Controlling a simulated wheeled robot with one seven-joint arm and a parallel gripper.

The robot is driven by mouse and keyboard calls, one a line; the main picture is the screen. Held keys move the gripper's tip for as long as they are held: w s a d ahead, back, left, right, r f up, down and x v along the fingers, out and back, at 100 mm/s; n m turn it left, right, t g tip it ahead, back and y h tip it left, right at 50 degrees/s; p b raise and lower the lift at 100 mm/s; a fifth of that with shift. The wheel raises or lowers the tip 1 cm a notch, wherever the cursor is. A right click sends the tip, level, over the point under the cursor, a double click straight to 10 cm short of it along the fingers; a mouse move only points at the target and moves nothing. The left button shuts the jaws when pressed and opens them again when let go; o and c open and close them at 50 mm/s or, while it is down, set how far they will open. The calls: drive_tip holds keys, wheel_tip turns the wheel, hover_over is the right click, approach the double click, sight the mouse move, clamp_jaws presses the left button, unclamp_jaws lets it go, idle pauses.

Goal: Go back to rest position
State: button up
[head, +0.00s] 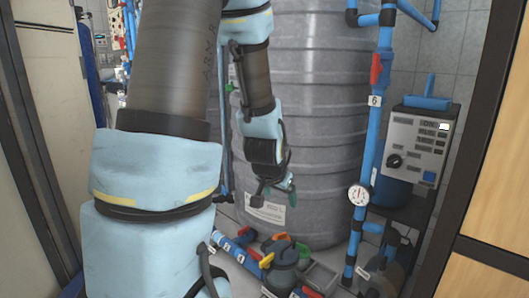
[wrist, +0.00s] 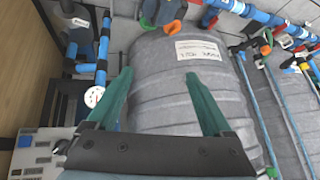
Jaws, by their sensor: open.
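My gripper (wrist: 158,105) shows in the wrist view with its two green fingers spread apart and nothing between them. Behind the fingers is the large grey ribbed tank (wrist: 155,80), which looks upside down in this view. In the head view my gripper (head: 276,190) hangs at the end of my bent arm, in front of the lower part of the tank (head: 325,110). Its fingers are small and partly hidden there. I cannot tell the exact gap between the gripper and the tank.
Right of the tank, a blue pipe (head: 371,135) carries a red valve handle (head: 376,69) and a round gauge (head: 359,194). A control box (head: 414,145) stands behind it. A pump with coloured valves (head: 283,262) sits low in front. Door frames flank both sides.

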drive_tip(key=s+a+r+n+g+y, duration=0.15)
drive_tip(key=s+a+n+g, duration=0.4)
drive_tip(key=s+a, duration=0.6)
wheel_tip(320, 180, up, 37)
drive_tip(key=p, duration=3.7)
drive_tip(key=shift+d+f, duration=0.2)
drive_tip(key=shift+d, duration=0.15)
drive_tip(key=shift+y, duration=0.25)
